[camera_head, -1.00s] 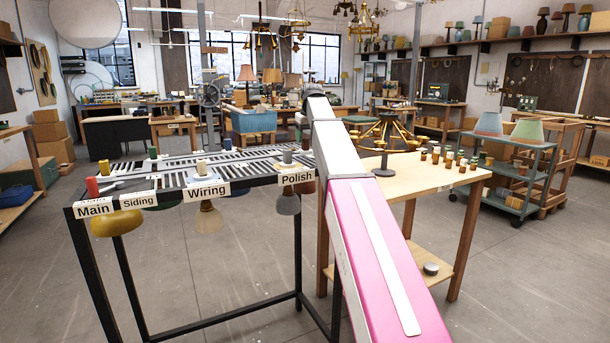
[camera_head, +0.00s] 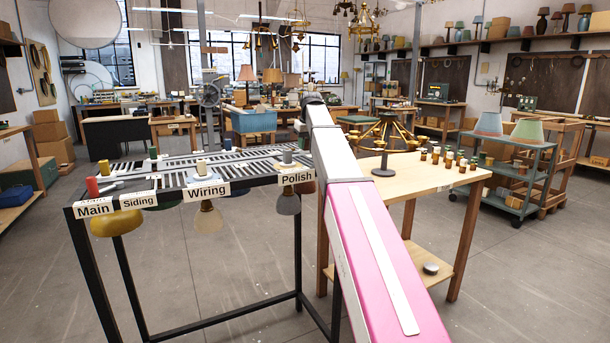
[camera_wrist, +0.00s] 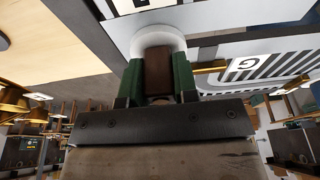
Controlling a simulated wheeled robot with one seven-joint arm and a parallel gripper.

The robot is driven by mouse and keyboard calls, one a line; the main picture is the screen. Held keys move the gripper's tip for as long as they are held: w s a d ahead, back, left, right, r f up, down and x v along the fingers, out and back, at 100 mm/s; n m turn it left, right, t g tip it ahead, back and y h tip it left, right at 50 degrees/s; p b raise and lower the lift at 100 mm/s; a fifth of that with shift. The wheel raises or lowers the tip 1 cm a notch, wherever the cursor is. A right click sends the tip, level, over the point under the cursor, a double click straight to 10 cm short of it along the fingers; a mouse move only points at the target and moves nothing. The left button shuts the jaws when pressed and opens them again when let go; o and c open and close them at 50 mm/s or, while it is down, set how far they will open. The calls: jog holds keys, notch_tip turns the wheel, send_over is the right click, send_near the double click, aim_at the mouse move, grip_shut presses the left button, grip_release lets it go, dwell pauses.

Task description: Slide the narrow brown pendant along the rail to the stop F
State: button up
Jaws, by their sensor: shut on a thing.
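In the wrist view my gripper (camera_wrist: 157,80) has two green fingers shut on a narrow brown piece (camera_wrist: 158,72), which I take to be the top of the brown pendant. A white round collar (camera_wrist: 158,38) sits just beyond the fingertips, against the rail frame. In the head view my own arm hides the gripper and the held piece. The slotted rail table (camera_head: 170,198) carries the signs Main, Siding, Wiring and Polish. Stop F is not readable in either view. A plate marked G (camera_wrist: 247,64) shows at the right in the wrist view.
A gold pendant (camera_head: 117,223), a pale one (camera_head: 208,220) and a grey one (camera_head: 288,204) hang below the rail front. A wooden table (camera_head: 425,184) with a brass chandelier (camera_head: 385,140) stands right of my arm. A green trolley (camera_head: 510,165) stands farther right.

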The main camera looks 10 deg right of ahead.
jog(key=shift+s+a, duration=1.15)
jog(key=shift+a, duration=2.35)
jog(key=shift+s+a, duration=1.1)
jog(key=shift+a, duration=2.35)
jog(key=shift+s+a, duration=1.15)
jog(key=shift+a, duration=2.35)
jog(key=shift+a, duration=0.1)
jog(key=shift+s+a, duration=0.3)
jog(key=shift+a, duration=0.6)
jog(key=shift+s+a, duration=0.3)
jog(key=shift+a, duration=0.65)
jog(key=shift+s+a, duration=0.3)
jog(key=shift+a, duration=0.6)
jog(key=o, duration=0.9)
jog(key=shift+o, duration=0.2)
jog(key=shift+r, duration=0.1)
